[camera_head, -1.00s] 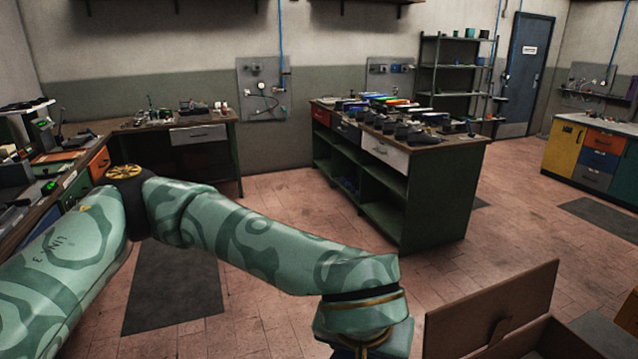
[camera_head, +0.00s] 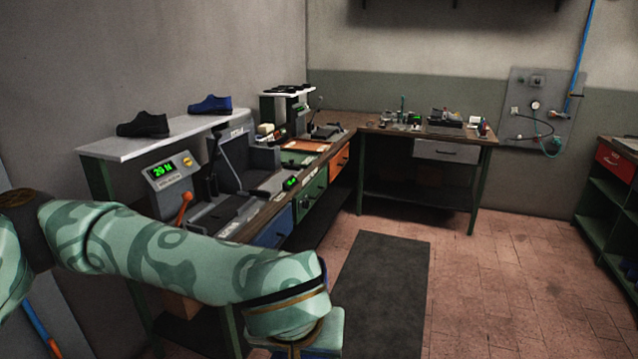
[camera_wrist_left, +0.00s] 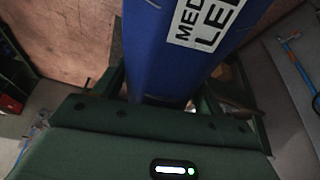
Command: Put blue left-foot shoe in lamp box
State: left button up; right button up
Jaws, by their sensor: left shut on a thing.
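In the left wrist view, my left gripper (camera_wrist_left: 172,92) is shut on a blue labelled thing (camera_wrist_left: 160,55) between its dark green fingers. The white label is cut off at the frame edge; it reads "MED" and "LE". Only part of this thing shows, so I cannot tell its whole shape. In the head view my left arm reaches in from the left and its fingers are below the frame. A blue shoe (camera_head: 211,104) stands on the white shelf at the left, apart from my arm. I cannot tell which foot it is for. My right gripper is out of view. No lamp box shows now.
A black shoe (camera_head: 143,124) stands left of the blue one on the white shelf (camera_head: 170,138). Below is a machine with a green display (camera_head: 162,169). A workbench (camera_head: 340,137) runs to the corner. Bare floor and a dark mat (camera_head: 380,290) lie to the right.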

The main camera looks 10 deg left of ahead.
aim_at(253, 179)
jog(key=i+u, duration=0.1)
jog(key=i, duration=2.1)
jog(key=i+u, duration=0.25)
jog(key=i, duration=0.25)
jog(key=i+l+u, duration=0.3)
jog(key=i, duration=0.15)
jog(key=i+l+u, duration=0.25)
jog(key=i, duration=0.25)
jog(key=i+l+u, duration=0.3)
jog(key=i, duration=0.1)
